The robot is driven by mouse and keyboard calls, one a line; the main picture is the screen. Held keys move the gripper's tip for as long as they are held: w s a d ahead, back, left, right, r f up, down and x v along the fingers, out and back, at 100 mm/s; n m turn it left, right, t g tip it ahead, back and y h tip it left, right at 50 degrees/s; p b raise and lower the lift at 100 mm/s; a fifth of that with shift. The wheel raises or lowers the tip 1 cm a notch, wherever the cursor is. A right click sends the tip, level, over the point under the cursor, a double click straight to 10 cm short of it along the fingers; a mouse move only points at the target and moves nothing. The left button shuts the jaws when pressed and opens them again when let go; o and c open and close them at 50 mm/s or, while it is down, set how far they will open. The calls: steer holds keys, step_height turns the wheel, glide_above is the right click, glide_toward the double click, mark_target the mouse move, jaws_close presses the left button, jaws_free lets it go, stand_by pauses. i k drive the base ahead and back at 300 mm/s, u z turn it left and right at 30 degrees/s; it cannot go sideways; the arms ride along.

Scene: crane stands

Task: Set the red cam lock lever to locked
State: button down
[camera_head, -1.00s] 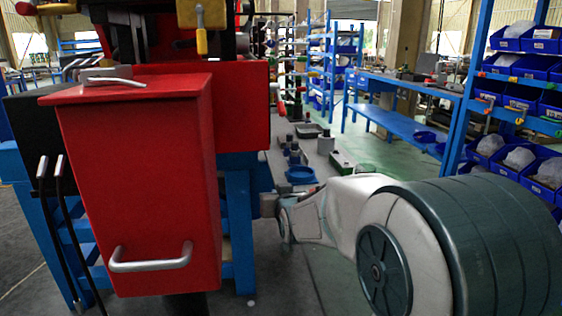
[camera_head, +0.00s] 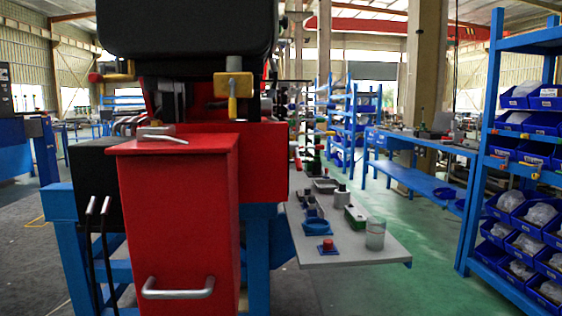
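I cannot make out the red cam lock lever for sure. A small red knob on a blue base (camera_head: 327,246) sits near the front of the grey work surface (camera_head: 350,254). Another small red end (camera_head: 95,77) sticks out at the left of the red machine (camera_head: 262,165). A yellow lever (camera_head: 232,104) hangs from a yellow block above the red cabinet (camera_head: 180,215). Whether any of these is locked cannot be told. My gripper and arm are out of view.
On the grey surface stand a clear jar (camera_head: 375,235), a green block (camera_head: 355,215) and a blue round part (camera_head: 316,228). A blue shelf rack with bins (camera_head: 525,160) stands at the right. Green floor (camera_head: 425,250) lies free between surface and rack.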

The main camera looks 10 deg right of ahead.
mark_target(297, 156)
steer(key=k, duration=1)
steer(key=z, duration=0.85)
steer(key=i, duration=1.6)
steer(key=u, duration=0.25)
